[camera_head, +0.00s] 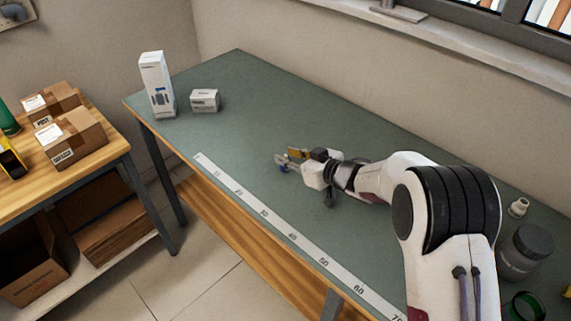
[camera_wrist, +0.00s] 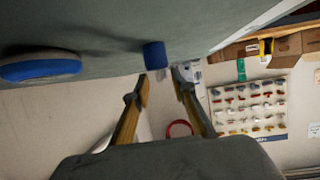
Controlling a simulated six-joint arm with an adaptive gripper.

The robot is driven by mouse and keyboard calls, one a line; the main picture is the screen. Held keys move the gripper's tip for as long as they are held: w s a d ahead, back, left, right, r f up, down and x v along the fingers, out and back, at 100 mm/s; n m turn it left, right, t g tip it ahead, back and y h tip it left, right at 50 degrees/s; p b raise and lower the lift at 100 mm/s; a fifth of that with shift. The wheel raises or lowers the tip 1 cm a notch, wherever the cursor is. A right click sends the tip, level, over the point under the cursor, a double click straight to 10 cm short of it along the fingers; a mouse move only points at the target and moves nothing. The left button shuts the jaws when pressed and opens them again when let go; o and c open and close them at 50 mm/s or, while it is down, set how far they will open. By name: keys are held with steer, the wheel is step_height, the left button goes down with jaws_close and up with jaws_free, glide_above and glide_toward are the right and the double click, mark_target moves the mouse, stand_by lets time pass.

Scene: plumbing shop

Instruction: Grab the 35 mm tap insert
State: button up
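A small blue cylindrical piece (camera_wrist: 154,55) stands out from the green-grey benchtop just beyond my fingertips in the wrist view. A wider, rounded blue piece with a pale rim (camera_wrist: 40,67) lies to its left, outside the fingers. No size marking is readable, so I cannot tell which is the 35 mm tap insert. My gripper (camera_wrist: 162,88) is open, with a clear gap between its yellowish fingers and nothing held.
A tall white box (camera_head: 157,85) and a small white box (camera_head: 204,100) stand at the bench's far left. A ruler strip (camera_head: 265,212) runs along the front edge. A small white fitting (camera_head: 518,207) and a dark jar (camera_head: 527,252) are at right.

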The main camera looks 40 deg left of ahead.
stand_by(0.4)
jaws_close()
steer(key=shift+r, duration=0.15)
step_height(320, 180, up, 10)
stand_by(0.8)
